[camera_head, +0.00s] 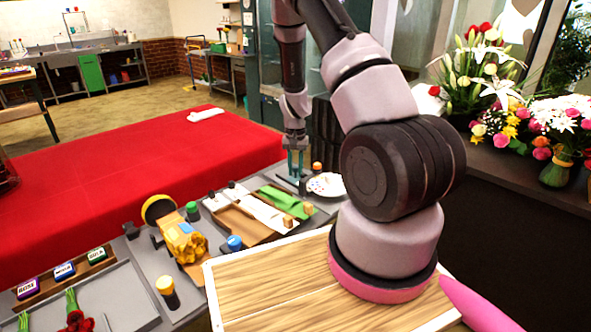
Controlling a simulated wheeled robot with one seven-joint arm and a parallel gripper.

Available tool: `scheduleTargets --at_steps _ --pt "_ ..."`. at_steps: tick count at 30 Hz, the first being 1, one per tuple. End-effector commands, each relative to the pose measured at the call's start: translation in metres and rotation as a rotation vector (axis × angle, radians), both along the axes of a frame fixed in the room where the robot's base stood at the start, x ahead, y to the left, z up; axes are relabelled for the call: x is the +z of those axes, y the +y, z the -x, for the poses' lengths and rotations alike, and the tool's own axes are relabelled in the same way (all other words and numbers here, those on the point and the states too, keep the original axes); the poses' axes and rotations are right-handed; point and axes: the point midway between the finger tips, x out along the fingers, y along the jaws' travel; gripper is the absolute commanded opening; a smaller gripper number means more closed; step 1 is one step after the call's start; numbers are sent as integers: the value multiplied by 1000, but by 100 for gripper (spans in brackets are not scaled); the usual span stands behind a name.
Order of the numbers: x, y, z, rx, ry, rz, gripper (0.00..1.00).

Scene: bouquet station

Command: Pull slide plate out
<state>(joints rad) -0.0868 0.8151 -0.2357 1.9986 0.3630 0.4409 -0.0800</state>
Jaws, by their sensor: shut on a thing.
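My gripper (297,172) has teal fingers pointing down at the far end of the grey work station. It is shut on a small dark thing (301,187) low at the station top. That thing is too small in view to tell its shape. To the left and nearer lies a tray (238,224) with brown, white (262,211) and green (283,201) strips, some with wooden blocks at the near end. I cannot tell which piece is the slide plate. My gripper is beyond these strips and apart from them.
A white round plate with coloured spots (327,185) lies right of my gripper, with a dark orange-topped bottle (317,169) close by. A yellow device (183,242) and blue-capped jar (235,244) stand nearer. A red-covered table (130,165) lies behind; flowers (484,75) stand right.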

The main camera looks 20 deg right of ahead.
Motion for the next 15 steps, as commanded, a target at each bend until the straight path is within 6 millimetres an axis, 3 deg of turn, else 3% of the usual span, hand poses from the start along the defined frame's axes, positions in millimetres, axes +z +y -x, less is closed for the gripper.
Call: scheduleTargets --at_steps 5,15 --pt "0 1 -4 0 -1 0 0" --pt "0 26 -64 2 -3 1 0"
